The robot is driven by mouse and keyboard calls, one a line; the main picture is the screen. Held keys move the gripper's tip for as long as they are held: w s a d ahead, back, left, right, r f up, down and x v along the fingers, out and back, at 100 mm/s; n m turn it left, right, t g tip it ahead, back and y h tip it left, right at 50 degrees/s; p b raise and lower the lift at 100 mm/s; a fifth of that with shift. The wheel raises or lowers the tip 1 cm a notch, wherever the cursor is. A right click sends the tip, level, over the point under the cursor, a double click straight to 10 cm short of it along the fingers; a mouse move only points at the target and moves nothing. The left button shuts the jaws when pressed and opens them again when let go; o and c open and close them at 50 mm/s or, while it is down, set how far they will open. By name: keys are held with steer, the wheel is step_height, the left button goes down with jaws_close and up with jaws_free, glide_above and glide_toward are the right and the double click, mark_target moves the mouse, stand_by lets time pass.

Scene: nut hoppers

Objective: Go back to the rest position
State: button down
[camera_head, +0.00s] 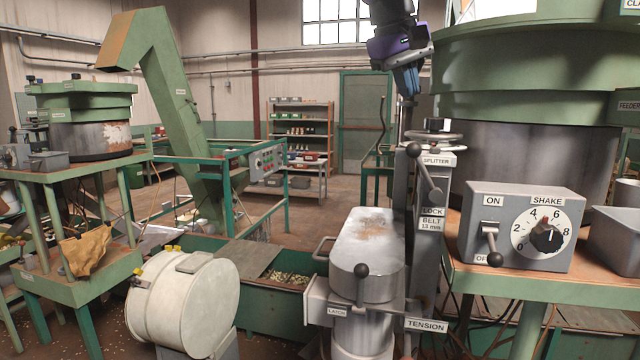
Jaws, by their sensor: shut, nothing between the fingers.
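My gripper (409,94) hangs from the top of the head view, right of centre, on a purple and blue wrist. Its fingers point down and look together, with nothing seen between them. In the picture it is above and slightly left of the handwheel (434,136) on top of the splitter post (430,262). I cannot tell the depth gap between them. The rest of my arm is cut off by the top edge.
A large green feeder bowl (530,75) stands close on the right, above a grey switch box (522,228). Levers with black knobs (414,150) stick out from the splitter. A grey-topped machine (368,240) and cream drum (183,304) stand in front. Open floor (300,225) lies behind.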

steer(key=s+d+f+t+y, duration=0.1)
steer(key=s+d+f, duration=0.2)
steer(key=s+f, duration=0.4)
steer(key=s+d+f+m+t+y, duration=0.1)
steer(key=s+d+f, duration=0.2)
steer(key=s+f, duration=0.5)
steer(key=s+d+f+t+y, duration=0.1)
steer(key=s+d+f, duration=0.3)
steer(key=s, duration=0.9)
step_height(320, 180, down, 3)
steer(key=shift+s+f+y, duration=0.15)
steer(key=shift+f+y, duration=0.05)
steer(key=shift+y, duration=0.4)
